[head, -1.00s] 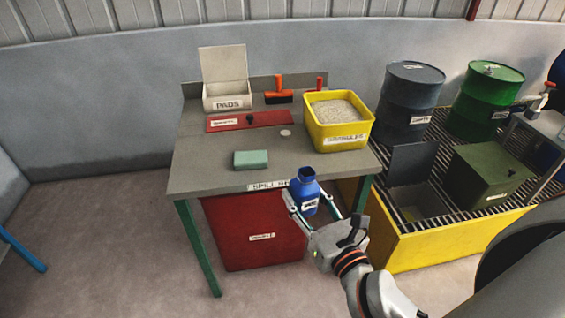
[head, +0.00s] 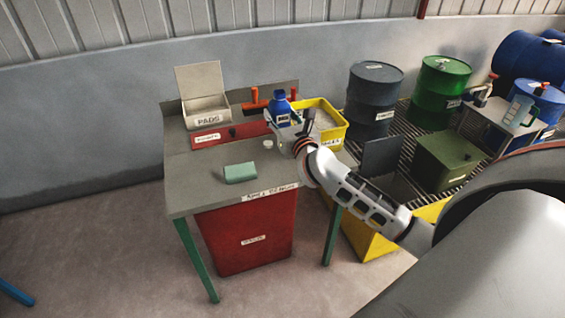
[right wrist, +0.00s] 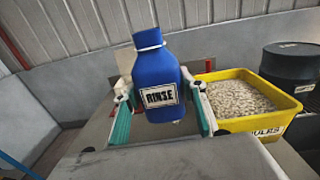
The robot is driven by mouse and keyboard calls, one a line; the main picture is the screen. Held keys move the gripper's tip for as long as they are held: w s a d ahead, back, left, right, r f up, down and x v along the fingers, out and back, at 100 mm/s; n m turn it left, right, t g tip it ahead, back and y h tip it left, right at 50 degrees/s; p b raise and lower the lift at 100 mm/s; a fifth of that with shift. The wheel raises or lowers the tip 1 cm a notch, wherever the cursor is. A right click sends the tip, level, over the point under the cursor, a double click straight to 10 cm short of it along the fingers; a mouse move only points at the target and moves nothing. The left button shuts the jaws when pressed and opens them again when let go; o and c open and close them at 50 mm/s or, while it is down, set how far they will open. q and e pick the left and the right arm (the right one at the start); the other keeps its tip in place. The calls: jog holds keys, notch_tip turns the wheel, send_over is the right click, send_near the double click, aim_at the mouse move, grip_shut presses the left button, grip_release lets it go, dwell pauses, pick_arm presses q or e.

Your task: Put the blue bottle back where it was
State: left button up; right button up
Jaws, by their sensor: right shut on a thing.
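The blue bottle (head: 283,109) has a white label reading RINSE, clear in the right wrist view (right wrist: 158,75). My right gripper (head: 287,124) is shut on its body. In the right wrist view, a green-padded finger of the gripper (right wrist: 160,115) lies on each side of the bottle, which is nearly upright. In the head view the bottle shows over the back right of the grey table (head: 190,175), in front of the yellow tub (head: 330,125). Whether its base touches anything is hidden. My left gripper is not in view.
On the table are a PADS box (head: 205,112), a red flat panel (head: 225,135), a green block (head: 240,172), a small pale disc (head: 268,143) and an orange-handled tool (head: 254,97). Drums (head: 374,95) stand on a grated yellow pallet at right. The table's front left is clear.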

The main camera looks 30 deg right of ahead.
jog(key=shift+w+d+r, duration=0.4)
jog(key=shift+d+r, duration=0.1)
jog(key=shift+d, duration=0.1)
jog(key=shift+w+d+f, duration=0.1)
jog(key=shift+d+f, duration=0.05)
jog(key=shift+d, duration=0.05)
notch_tip(320, 180, down, 15)
jog(key=b, duration=0.3)
jog(key=shift+f+b, duration=0.2)
jog(key=shift+b, duration=0.1)
notch_tip(320, 180, down, 4)
jog(key=b, duration=0.3)
jog(key=shift+f, duration=0.2)
jog(key=shift+r, duration=0.2)
jog(key=shift+f, duration=0.3)
jog(key=o, duration=1.2)
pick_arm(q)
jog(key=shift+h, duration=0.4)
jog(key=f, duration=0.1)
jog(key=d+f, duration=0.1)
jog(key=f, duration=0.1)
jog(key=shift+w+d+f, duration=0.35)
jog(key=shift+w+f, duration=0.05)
pick_arm(e)
jog(key=shift+r, duration=0.1)
